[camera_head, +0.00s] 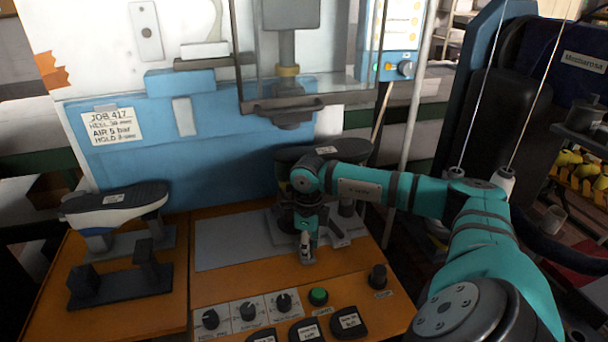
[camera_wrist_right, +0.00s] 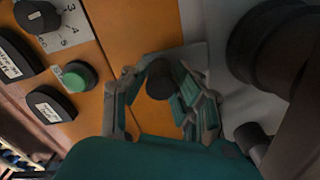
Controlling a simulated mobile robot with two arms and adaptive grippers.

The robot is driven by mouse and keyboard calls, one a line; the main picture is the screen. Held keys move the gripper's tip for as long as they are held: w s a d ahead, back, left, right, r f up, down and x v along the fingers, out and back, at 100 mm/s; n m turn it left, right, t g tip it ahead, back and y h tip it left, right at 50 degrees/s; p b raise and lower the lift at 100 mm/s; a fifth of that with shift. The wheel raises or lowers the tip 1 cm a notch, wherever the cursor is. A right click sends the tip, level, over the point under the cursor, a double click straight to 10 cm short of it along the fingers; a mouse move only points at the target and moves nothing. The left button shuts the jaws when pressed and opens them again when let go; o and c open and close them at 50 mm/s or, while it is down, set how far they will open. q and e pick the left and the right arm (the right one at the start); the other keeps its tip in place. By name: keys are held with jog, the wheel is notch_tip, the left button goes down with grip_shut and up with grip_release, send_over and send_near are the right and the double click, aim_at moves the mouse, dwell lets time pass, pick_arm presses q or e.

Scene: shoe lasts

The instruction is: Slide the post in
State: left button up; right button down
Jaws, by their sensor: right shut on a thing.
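My right gripper (camera_head: 308,240) points down over the orange bench, close to the machine's base plate. In the right wrist view my right gripper (camera_wrist_right: 165,105) has its fingers closed around a dark round piece (camera_wrist_right: 160,82), seen end-on, which looks like the post. Its lower end and what lies directly under it are hidden. A dark shoe last (camera_head: 345,150), sole up, stands behind the gripper and is partly covered by my arm. An upright support (camera_head: 347,206) stands under it on a grey plate (camera_head: 225,240). My left gripper is not in view.
A control panel with knobs, a green button (camera_head: 318,296) and black buttons lies in front of the gripper. Another sole-up last (camera_head: 115,205) and a dark two-post stand (camera_head: 120,285) are at the left. The press head (camera_head: 285,110) hangs above behind a clear guard.

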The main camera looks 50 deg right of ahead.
jog(key=shift+d, duration=0.25)
jog(key=c, duration=1.1)
grip_release()
jog(key=shift+s, duration=0.15)
jog(key=shift+o, duration=0.2)
jog(key=shift+r, duration=0.2)
notch_tip(320, 180, up, 7)
jog(key=shift+r, duration=0.1)
